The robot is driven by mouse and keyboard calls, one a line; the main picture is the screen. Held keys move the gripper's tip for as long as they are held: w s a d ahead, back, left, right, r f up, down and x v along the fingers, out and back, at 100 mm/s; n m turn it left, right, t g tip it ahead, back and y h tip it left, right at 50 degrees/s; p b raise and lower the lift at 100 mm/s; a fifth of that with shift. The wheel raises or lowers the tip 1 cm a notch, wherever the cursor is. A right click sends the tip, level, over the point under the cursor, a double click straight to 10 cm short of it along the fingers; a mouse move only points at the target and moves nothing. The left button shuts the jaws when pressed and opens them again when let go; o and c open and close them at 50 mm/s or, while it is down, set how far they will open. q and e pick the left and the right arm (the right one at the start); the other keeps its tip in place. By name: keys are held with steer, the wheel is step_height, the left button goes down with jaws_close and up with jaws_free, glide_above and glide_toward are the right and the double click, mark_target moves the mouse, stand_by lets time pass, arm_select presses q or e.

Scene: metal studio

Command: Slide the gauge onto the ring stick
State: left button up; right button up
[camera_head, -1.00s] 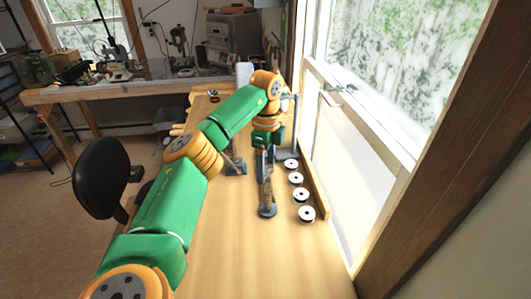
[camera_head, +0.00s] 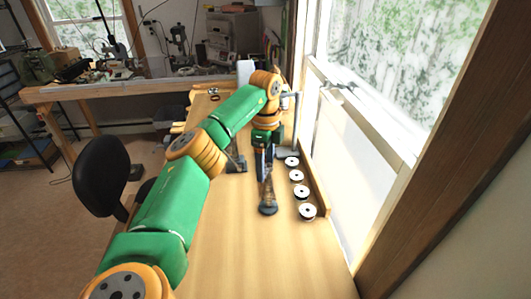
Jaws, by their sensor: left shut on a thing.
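The ring stick (camera_head: 268,190) stands on the wooden bench, a brownish, see-through-looking tapered post on a dark round foot. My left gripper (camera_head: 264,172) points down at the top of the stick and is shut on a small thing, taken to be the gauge. The gauge is too small and too covered by the fingers to make out. I cannot tell whether it is around the stick or beside it. My right gripper is not in view.
Several white reels with dark centres (camera_head: 297,176) stand in a row to the right, along a wooden ledge (camera_head: 317,187) by the window. A dark stand (camera_head: 237,164) is partly hidden behind my left arm. The front of the bench (camera_head: 255,255) is clear.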

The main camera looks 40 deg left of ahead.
arm_select(q)
steer(key=shift+s+d+f+b, duration=0.1)
steer(key=shift+f+b, duration=0.45)
steer(key=shift+f, duration=0.55)
steer(key=o, duration=1.1)
steer(key=shift+o, duration=0.9)
step_height(320, 180, up, 7)
steer(key=shift+r, duration=0.1)
steer(key=shift+f, duration=0.2)
